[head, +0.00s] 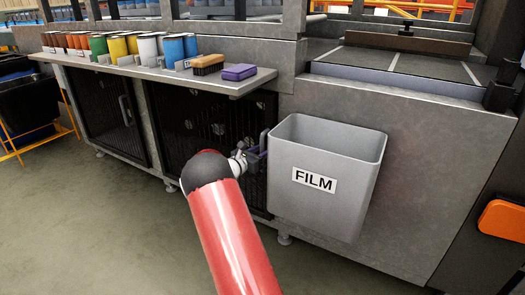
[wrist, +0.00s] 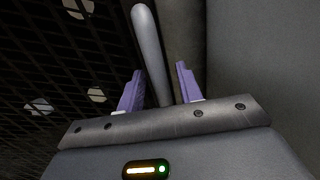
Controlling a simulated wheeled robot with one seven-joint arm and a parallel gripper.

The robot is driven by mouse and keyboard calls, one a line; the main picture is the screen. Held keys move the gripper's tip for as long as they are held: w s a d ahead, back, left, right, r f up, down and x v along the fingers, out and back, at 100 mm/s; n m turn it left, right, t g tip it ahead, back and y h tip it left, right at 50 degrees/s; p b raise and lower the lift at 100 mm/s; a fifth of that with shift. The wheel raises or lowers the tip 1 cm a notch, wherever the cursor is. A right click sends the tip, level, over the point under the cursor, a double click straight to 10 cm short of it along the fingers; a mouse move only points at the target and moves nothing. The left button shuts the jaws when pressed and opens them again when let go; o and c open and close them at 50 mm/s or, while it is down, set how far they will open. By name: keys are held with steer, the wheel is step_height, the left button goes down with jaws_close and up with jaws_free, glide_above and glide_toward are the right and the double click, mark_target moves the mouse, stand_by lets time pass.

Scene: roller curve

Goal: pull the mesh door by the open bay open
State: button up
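The right black mesh door (head: 200,125) is under the counter and looks closed; it also fills the left of the wrist view (wrist: 60,60). Its upright grey bar handle (wrist: 150,45) is near the door's right edge. My gripper (head: 256,150) is at this handle, partly hidden by my red arm in the head view. In the wrist view my gripper (wrist: 160,68) has its two purple fingers apart, with the handle between them and gaps on both sides. A second mesh door (head: 100,108) with its own handle (head: 125,110) is to the left. I cannot make out an open bay.
A grey FILM bin (head: 340,150) stands out just right of the handle, close to my gripper. A counter shelf (head: 150,72) overhangs the doors, with several coloured cans, a brush (head: 208,64) and a purple block (head: 239,72). Floor at the left front is clear.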

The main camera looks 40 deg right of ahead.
steer(key=shift+w+d, duration=0.1)
steer(key=shift+d, duration=0.2)
jaws_close()
steer(key=shift+a, duration=0.1)
